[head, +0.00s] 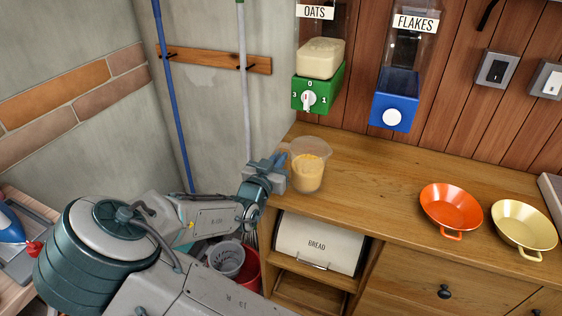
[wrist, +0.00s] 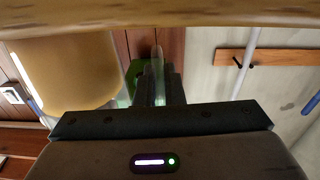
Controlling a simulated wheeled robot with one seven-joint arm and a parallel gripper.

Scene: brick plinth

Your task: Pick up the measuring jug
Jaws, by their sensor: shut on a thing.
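The measuring jug (head: 309,166) is clear, holds an orange-yellow filling, and is upright at the left end of the wooden counter. I cannot tell whether its base touches the counter. My gripper (head: 282,171) reaches it from the left and is shut on its handle side. In the wrist view the jug (wrist: 75,75) fills the left part, and my gripper's fingers (wrist: 157,85) are closed together on a thin clear part of it. The fingertips are partly hidden in the head view.
An orange pan (head: 451,207) and a cream pan (head: 524,226) lie on the counter (head: 385,185) at right. The oats dispenser (head: 318,88) and flakes dispenser (head: 395,100) hang above. A bread bin (head: 318,245) sits in the shelf below. The counter between jug and pans is clear.

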